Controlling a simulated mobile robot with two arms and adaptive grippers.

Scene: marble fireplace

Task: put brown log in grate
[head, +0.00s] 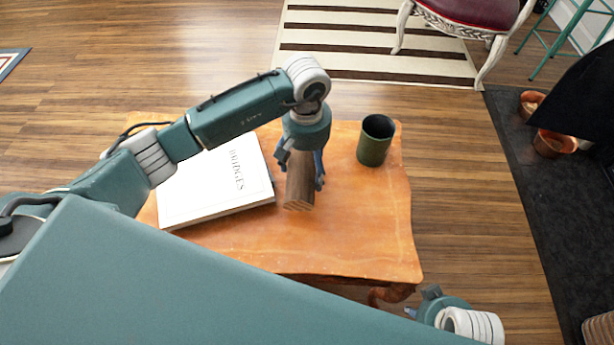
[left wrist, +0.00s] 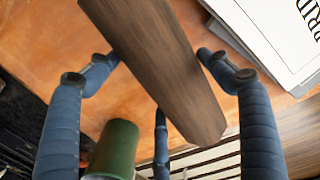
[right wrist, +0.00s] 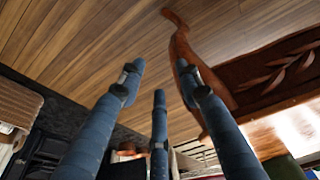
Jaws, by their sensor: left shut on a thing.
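The brown log (head: 299,192) is at the right side of the white book on the orange wooden table. My left gripper (head: 302,174) comes down over it from above, its fingers closed around the log's sides. In the left wrist view the log (left wrist: 165,70) runs slantwise between the fingers. I cannot tell whether it touches the tabletop. My right gripper (head: 424,305) is low by the table's front right corner, mostly hidden in the head view. In the right wrist view its fingers (right wrist: 160,78) are spread and empty. The grate is not clearly in view.
A white book (head: 215,182) lies left of the log on the table (head: 350,245). A dark green cup (head: 375,140) stands at the table's back right. A dark hearth slab (head: 535,190) with terracotta pots (head: 556,142) is at the right. Bare floor lies between table and slab.

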